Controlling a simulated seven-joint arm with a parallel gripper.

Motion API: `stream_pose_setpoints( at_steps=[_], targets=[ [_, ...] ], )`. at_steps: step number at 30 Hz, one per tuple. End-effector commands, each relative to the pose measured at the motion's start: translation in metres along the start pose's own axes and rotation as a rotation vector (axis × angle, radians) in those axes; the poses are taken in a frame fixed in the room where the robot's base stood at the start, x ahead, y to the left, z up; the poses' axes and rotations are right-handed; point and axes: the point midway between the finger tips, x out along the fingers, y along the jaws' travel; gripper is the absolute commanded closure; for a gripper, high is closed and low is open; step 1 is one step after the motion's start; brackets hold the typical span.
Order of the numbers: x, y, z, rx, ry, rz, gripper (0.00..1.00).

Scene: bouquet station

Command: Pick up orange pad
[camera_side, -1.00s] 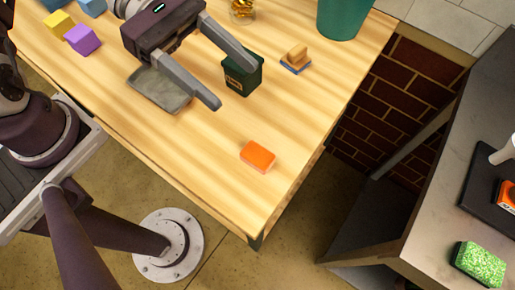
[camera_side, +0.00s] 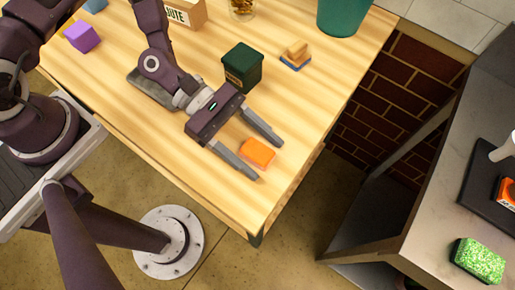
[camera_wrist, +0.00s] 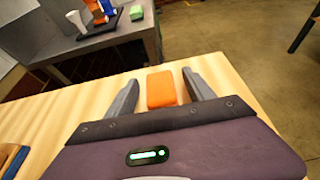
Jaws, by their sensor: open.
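The orange pad (camera_side: 257,152) lies flat on the wooden table (camera_side: 210,195) near its front right corner. My gripper (camera_side: 269,160) is open, with its two grey fingers reaching toward the table on either side of the pad. In the wrist view the pad (camera_wrist: 161,89) sits between the open fingers (camera_wrist: 163,85), with a gap on each side. I cannot tell how high the fingertips are above the table.
A dark green box (camera_side: 243,67) stands just behind my gripper. A wood and blue block (camera_side: 296,55), a teal pot (camera_side: 342,14) and a purple block (camera_side: 82,36) are farther off. A grey side table (camera_side: 420,235) holds a green sponge (camera_side: 478,261).

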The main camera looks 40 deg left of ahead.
Motion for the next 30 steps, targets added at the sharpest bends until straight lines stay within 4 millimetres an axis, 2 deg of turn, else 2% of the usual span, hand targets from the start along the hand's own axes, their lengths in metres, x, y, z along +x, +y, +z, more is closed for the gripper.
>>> stream_pose_setpoints(
  at_steps=[4,12,14,22,30],
  targets=[
    [0.0,0.0,0.0,-0.001,0.0,0.0,0.38],
    [-0.001,0.0,0.0,0.0,0.0,0.0,0.91],
    [-0.001,0.0,0.0,0.0,0.0,0.0,1.0],
    [-0.003,0.001,0.006,0.0,0.0,0.001,1.0],
    [-0.029,0.001,0.067,0.004,0.0,0.003,1.0]
  ],
)
